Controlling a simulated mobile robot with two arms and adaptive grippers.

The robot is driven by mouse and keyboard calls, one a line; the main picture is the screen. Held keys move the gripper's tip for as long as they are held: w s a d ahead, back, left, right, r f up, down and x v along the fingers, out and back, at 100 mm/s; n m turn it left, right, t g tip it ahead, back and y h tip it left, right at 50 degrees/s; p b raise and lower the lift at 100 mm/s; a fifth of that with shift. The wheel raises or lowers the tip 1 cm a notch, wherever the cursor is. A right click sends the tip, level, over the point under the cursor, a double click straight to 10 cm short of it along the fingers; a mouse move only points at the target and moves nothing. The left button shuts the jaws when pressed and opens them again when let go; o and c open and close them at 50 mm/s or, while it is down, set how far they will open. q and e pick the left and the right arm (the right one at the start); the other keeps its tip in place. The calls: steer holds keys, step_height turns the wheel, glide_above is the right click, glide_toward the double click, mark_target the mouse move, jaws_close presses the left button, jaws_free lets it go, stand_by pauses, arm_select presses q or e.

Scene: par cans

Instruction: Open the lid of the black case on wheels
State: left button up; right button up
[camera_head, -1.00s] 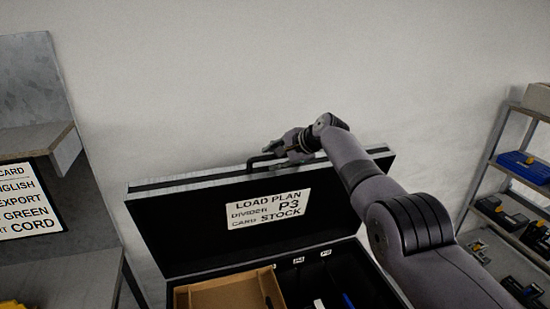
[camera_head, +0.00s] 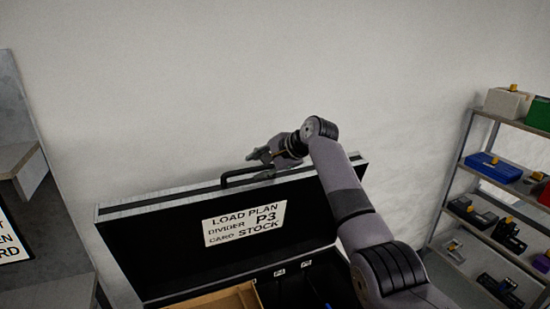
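The black case (camera_head: 150,250) stands with its lid (camera_head: 300,205) raised, its dark inner face toward me. A white load plan label (camera_head: 244,223) is on the lid's inside. A black handle (camera_head: 235,176) sticks up from the lid's top edge. My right gripper (camera_head: 255,164) is just above the lid's edge, close to the handle, with its fingers pointing left. The fingers look parted, with nothing between them; whether one touches the handle I cannot tell. The case's wheels are out of view. My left gripper is not in view.
Inside the case are a cardboard box (camera_head: 222,297) and dark compartments. A metal shelf (camera_head: 477,180) with several tools and boxes stands at the right. A grey bench and a sign (camera_head: 12,240) are at the left. A pale wall is behind the lid.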

steer(key=v, duration=0.7)
steer(key=shift+f, duration=0.1)
